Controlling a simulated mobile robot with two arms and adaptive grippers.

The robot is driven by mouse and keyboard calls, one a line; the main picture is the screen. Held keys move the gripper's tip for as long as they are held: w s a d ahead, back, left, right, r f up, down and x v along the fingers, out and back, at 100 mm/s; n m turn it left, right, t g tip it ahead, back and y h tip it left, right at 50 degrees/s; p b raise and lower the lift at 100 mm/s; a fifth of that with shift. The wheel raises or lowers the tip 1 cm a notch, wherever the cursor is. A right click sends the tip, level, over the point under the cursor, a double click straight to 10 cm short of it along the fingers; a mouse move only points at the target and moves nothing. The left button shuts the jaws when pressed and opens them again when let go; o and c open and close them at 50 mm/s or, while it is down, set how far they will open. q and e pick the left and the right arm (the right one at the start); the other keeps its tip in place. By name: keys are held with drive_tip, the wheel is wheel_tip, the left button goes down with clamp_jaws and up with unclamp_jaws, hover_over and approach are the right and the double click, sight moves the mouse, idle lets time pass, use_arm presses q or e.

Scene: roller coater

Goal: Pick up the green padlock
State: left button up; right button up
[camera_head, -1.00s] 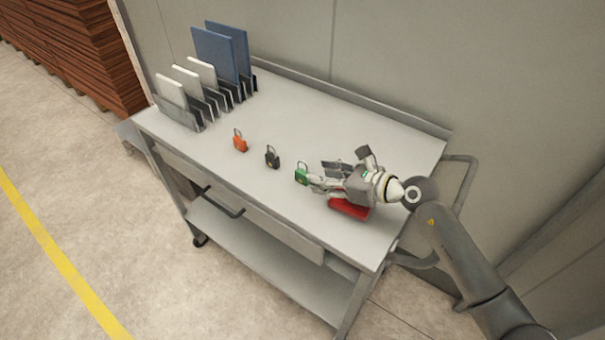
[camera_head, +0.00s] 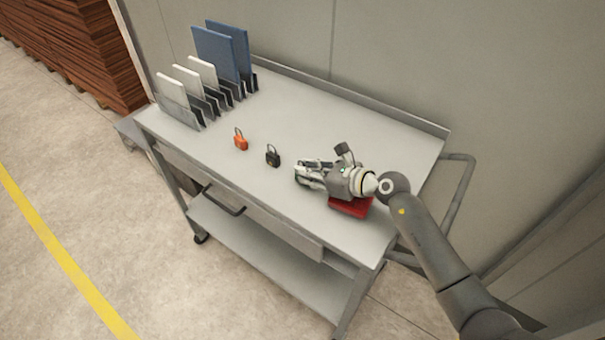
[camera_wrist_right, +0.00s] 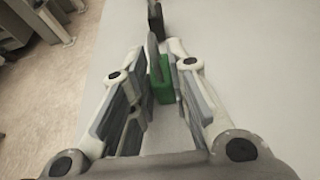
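The green padlock (camera_wrist_right: 161,80) shows in the right wrist view, upright on the cart top between the two fingers of my right gripper (camera_wrist_right: 160,95). The fingers stand apart. The padlock appears close to the right-hand finger in that view; I cannot tell whether they touch. In the head view my right gripper (camera_head: 300,174) is low over the cart top and hides the green padlock. My left gripper is not in view.
A black padlock (camera_head: 273,157) and an orange padlock (camera_head: 240,141) stand to the left on the cart top (camera_head: 330,110). A red object (camera_head: 350,206) lies under my right wrist. Racks with white panels (camera_head: 187,84) and blue panels (camera_head: 221,58) stand at the far left.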

clamp_jaws()
